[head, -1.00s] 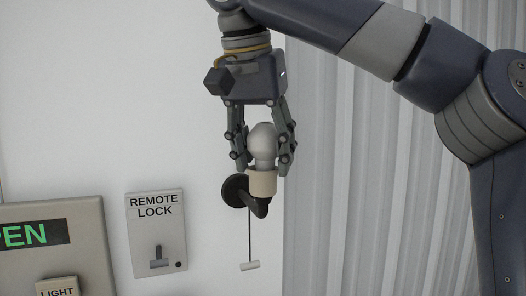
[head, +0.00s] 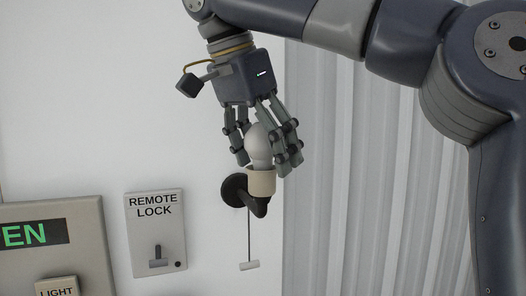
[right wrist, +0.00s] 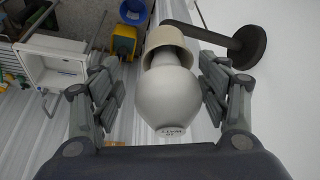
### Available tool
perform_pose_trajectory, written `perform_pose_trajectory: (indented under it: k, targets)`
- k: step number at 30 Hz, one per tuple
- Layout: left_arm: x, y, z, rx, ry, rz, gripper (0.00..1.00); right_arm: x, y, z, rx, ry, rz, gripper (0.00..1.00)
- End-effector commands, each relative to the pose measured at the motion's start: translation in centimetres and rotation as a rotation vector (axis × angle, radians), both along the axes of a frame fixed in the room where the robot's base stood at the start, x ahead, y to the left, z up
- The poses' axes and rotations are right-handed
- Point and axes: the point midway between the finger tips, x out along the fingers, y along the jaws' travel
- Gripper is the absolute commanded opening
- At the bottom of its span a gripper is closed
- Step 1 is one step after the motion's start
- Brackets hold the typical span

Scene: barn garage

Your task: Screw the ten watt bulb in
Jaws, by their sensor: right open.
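A white bulb (head: 258,148) stands base-down in a cream socket (head: 261,183) on a black wall lamp arm (head: 236,190). It leans slightly left in the head view. My right gripper (head: 264,163) is open, pointing down, with its fingers on either side of the bulb. In the right wrist view, the bulb (right wrist: 166,98) lies between the spread fingers, with visible gaps on both sides, and its neck meets the socket (right wrist: 166,42). The socket wall hides the bulb's base. My left gripper is not in view.
A pull cord with a pale handle (head: 249,266) hangs below the lamp. A remote lock switch panel (head: 156,235) and a larger panel with green letters (head: 85,212) are on the wall to the left. Corrugated metal (head: 340,200) covers the right side.

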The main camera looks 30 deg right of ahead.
Motion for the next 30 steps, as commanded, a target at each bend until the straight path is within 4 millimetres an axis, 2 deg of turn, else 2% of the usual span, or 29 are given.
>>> perform_pose_trajectory:
  k: [4,7,15,24,30]
  targets:
    - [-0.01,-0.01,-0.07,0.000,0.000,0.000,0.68,0.01,0.05,-0.02,0.002,-0.002,0.016,0.69]
    - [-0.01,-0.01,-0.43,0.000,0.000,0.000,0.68,0.01,0.01,-0.17,0.005,-0.002,0.098,0.69]
    - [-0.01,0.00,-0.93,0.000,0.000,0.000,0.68,0.01,-0.03,-0.10,0.008,-0.004,0.471,0.69]
    - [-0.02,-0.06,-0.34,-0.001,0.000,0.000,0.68,0.04,-0.02,0.11,0.007,-0.005,0.900,0.69]
    - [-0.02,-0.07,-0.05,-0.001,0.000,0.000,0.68,0.04,0.03,0.10,0.002,-0.004,1.050,0.69]
